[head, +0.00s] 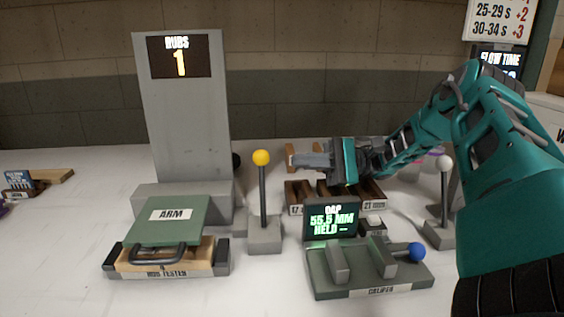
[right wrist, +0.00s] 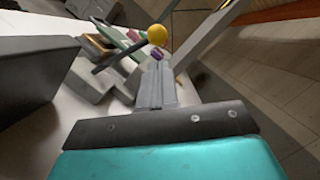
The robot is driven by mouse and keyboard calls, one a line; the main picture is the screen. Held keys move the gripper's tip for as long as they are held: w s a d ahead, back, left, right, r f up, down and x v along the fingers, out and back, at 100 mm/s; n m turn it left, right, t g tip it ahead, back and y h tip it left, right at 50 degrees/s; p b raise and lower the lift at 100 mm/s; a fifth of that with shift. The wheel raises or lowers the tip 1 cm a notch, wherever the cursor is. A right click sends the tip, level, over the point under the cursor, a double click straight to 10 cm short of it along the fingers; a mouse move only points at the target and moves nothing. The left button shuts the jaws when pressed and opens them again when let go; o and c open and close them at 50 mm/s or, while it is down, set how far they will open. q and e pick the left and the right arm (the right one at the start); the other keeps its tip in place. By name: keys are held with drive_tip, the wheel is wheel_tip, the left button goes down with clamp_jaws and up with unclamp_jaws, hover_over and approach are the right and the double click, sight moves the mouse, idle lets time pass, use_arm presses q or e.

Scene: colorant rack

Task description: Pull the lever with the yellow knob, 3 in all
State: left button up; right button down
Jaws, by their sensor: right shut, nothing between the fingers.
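The lever with the yellow knob (head: 261,158) stands upright on a grey base (head: 265,238), left of centre in the head view. The yellow knob also shows in the right wrist view (right wrist: 157,34), just beyond my fingertips. My right gripper (head: 296,160) is shut and empty, pointing left at about the knob's height, with a small gap between it and the knob in the head view. Its shut fingers (right wrist: 156,72) show in the right wrist view. Behind the lever's left stands a grey tower whose display (head: 180,56) reads "RUBS 1". My left gripper is not in view.
A box with a green "ARM" lid (head: 165,222) sits left of the lever. A caliper device (head: 372,275) with a blue knob (head: 417,252) sits to the right. A white-knobbed lever (head: 444,165) stands farther right. A wooden rack (head: 372,196) lies below my right gripper.

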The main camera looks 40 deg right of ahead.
sight(262, 187)
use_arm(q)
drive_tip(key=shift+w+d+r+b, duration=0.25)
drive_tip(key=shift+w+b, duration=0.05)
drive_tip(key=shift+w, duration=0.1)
use_arm(e)
drive_tip(key=shift+x, duration=2.6)
